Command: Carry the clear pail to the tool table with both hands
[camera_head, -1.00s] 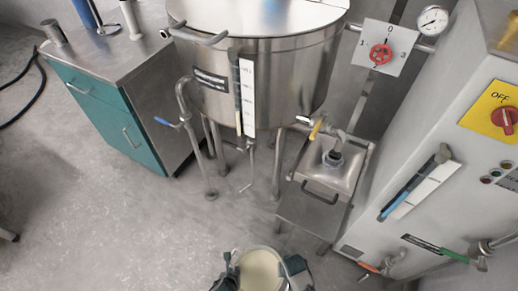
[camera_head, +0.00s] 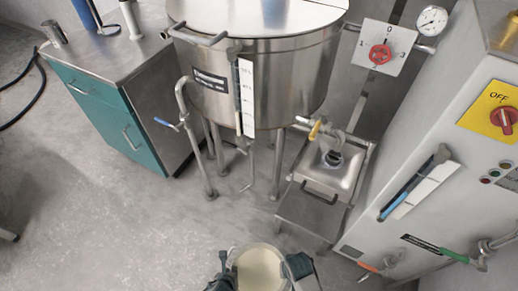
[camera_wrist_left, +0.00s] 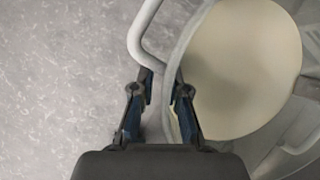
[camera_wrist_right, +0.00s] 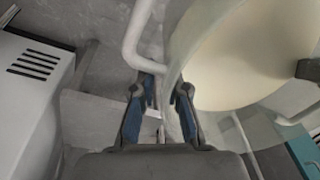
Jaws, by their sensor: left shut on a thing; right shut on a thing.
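The clear pail (camera_head: 260,268) holds a pale cream content and shows at the bottom middle of the head view, between my two grippers. My left gripper (camera_head: 224,262) is shut on the pail's left side; the left wrist view shows its fingers (camera_wrist_left: 160,88) at the pale handle and rim. My right gripper (camera_head: 299,266) is at the pail's right side; in the right wrist view its fingers (camera_wrist_right: 161,88) are closed at the handle and rim. The pail looks held off the floor and roughly level. Its lower part is out of view. I cannot identify the tool table for sure.
A teal-fronted bench (camera_head: 103,104) stands at the left. A steel tank (camera_head: 290,90) on legs is ahead, with a lidded box (camera_head: 332,170) on a low stand to its right. A grey control cabinet (camera_head: 430,150) fills the right. Open floor (camera_head: 110,220) lies at the left front.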

